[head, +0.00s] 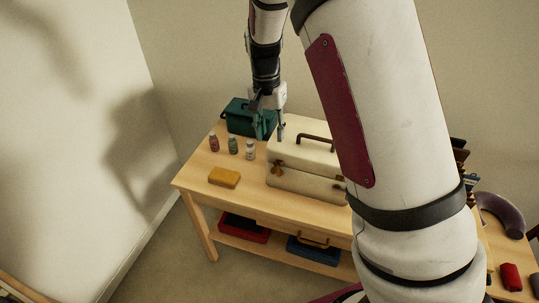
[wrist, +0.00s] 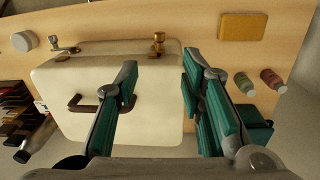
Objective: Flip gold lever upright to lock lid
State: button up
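A cream suitcase (head: 303,184) lies shut on the wooden table; it also shows in the wrist view (wrist: 110,70). A gold lever latch (wrist: 158,44) sits at its front edge, above the gap between my fingers in the wrist view. It shows small on the suitcase's front in the head view (head: 279,167). A second latch (wrist: 64,49) is further left along that edge in the wrist view. My gripper (wrist: 158,80) is open and empty, its fingers wide apart over the suitcase's side edge. In the head view my gripper (head: 269,137) points down, apart from both latches.
A dark brown handle (wrist: 86,107) rises from the lid. A green box (head: 237,118), several small bottles (head: 233,146) and a yellow block (head: 224,177) share the table (head: 198,180). A red box (head: 244,229) and a blue case (head: 313,251) are on the lower shelf.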

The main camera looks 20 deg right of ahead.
aim_at(273, 169)
jog(key=f, duration=0.9)
jog(key=f+p, duration=0.1)
jog(key=f, duration=0.3)
jog(key=shift+s+d+f, duration=0.3)
jog(key=shift+d+f, duration=0.05)
grip_shut()
